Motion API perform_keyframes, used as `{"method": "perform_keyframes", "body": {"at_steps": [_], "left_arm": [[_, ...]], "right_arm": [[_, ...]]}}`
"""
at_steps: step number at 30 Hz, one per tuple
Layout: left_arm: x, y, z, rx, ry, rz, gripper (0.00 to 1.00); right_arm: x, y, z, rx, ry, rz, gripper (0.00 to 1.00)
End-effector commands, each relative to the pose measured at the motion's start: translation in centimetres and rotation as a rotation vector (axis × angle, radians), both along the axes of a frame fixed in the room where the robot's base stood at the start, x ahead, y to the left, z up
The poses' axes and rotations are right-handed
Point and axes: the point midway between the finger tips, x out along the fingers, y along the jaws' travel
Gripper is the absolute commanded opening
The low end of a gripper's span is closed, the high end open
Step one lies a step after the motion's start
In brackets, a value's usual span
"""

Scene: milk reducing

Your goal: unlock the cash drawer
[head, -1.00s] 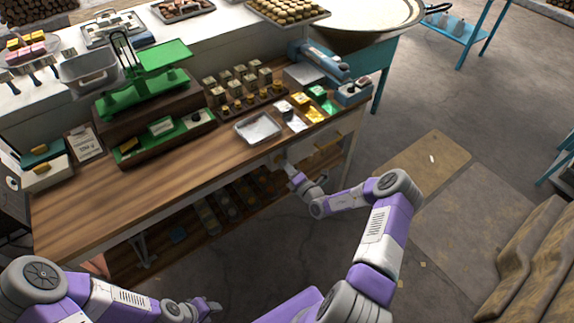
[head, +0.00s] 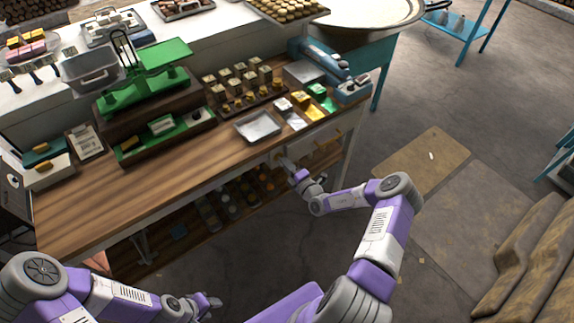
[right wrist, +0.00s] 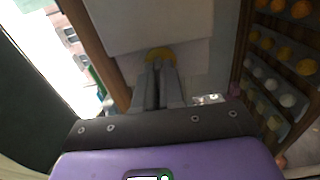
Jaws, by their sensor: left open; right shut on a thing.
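The cash drawer (head: 307,143) is a pale front under the right end of the wooden counter, with a brass-coloured pull on it. My right gripper (head: 282,158) is at the left part of this front. In the right wrist view its fingers (right wrist: 159,72) are shut on a small brass-coloured piece (right wrist: 160,54), right against the pale front. The fingers hide most of this piece, so I cannot tell whether it is a key or part of a lock. My left gripper (head: 211,300) is open and empty, low in front of the counter, away from the drawer.
The counter (head: 190,172) carries a green scale (head: 145,85), a metal tray (head: 258,126), small blocks and a blue device (head: 325,60). A shelf with jars (head: 230,202) lies under it, close to my right gripper.

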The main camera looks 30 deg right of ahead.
Motion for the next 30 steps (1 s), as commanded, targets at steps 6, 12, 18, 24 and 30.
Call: {"method": "perform_keyframes", "body": {"at_steps": [6,12,18,24,30], "left_arm": [[0.0,0.0,0.0,0.0,0.0,0.0,0.43],[0.0,0.0,0.0,0.0,0.0,0.0,0.43],[0.0,0.0,0.2,0.0,0.0,0.0,0.43],[0.0,0.0,0.7,0.0,0.0,0.0,0.43],[0.0,0.0,0.9,0.0,0.0,0.0,0.43]], "right_arm": [[0.2,0.0,0.4,0.003,-0.009,-0.002,0.16],[0.2,0.0,0.2,0.001,-0.006,-0.001,0.19],[-1.0,-0.1,0.2,0.001,-0.001,0.0,0.19],[-4.4,-0.4,0.2,0.002,-0.003,-0.002,0.19],[-6.8,-0.6,0.2,0.002,-0.005,-0.002,0.19]]}}
